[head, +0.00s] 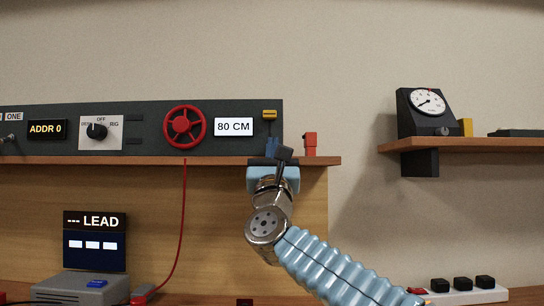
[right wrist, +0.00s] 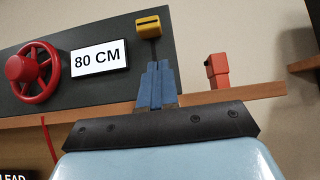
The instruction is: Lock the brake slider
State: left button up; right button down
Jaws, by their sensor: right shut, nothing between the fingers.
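A yellow slider handle (head: 269,114) on a short dark stem sits at the right end of the dark panel; I take it for the brake slider, though no label shows. It also shows in the right wrist view (right wrist: 148,24), upper middle. My right gripper (head: 272,146) is shut and empty, its blue fingers pointing up just below the handle. In the right wrist view the fingertips (right wrist: 157,65) overlap the lower end of the stem; whether they touch it I cannot tell. My left gripper is not in view.
A red handwheel (head: 184,127) and an "80 CM" display (head: 233,127) are left of the handle. A red block-shaped piece (head: 310,145) stands on the wooden ledge (head: 325,161) to the right. A gauge (head: 428,102) stands on a separate shelf, with bare wall between.

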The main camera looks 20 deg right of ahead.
jog(key=b+v, duration=0.3)
jog(key=v, duration=0.7)
jog(key=shift+b, duration=0.3)
jog(key=shift+a+r, duration=0.1)
